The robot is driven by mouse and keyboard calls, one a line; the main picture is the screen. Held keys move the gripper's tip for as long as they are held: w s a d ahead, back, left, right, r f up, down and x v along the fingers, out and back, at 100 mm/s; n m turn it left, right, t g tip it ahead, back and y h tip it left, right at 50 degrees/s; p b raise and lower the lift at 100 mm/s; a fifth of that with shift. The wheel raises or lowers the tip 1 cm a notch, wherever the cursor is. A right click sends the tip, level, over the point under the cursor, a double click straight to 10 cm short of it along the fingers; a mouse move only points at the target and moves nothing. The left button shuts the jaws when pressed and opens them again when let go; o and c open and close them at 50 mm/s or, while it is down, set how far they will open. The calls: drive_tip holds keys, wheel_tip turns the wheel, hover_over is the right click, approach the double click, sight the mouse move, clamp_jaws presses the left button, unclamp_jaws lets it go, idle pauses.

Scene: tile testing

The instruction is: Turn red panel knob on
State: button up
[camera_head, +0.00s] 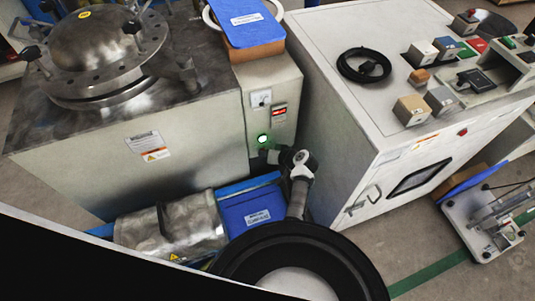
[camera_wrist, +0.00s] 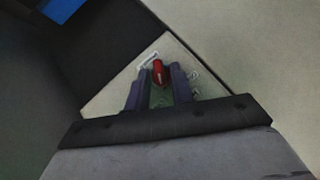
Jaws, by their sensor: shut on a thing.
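The red knob (camera_wrist: 158,70) is on a light panel (camera_wrist: 188,65) in the wrist view. My gripper (camera_wrist: 159,80) has a dark finger on each side of the knob and is shut on it. In the head view my gripper (camera_head: 272,156) reaches the lower front of the narrow control panel (camera_head: 285,78), just below a lit green lamp (camera_head: 262,139). The red knob cannot be made out there, behind my gripper. The knob's exact turn angle is hard to tell.
A metal tank with a domed lid (camera_head: 100,45) stands left. A white cabinet (camera_head: 330,85) with a black cable coil (camera_head: 364,66) and several blocks is close on the right.

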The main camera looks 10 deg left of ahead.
drive_tip(key=o, duration=0.7)
drive_tip(key=v, duration=1.3)
drive_tip(key=shift+s+d+r, duration=0.1)
drive_tip(key=shift+d+r, duration=0.15)
drive_tip(key=shift+d, duration=0.05)
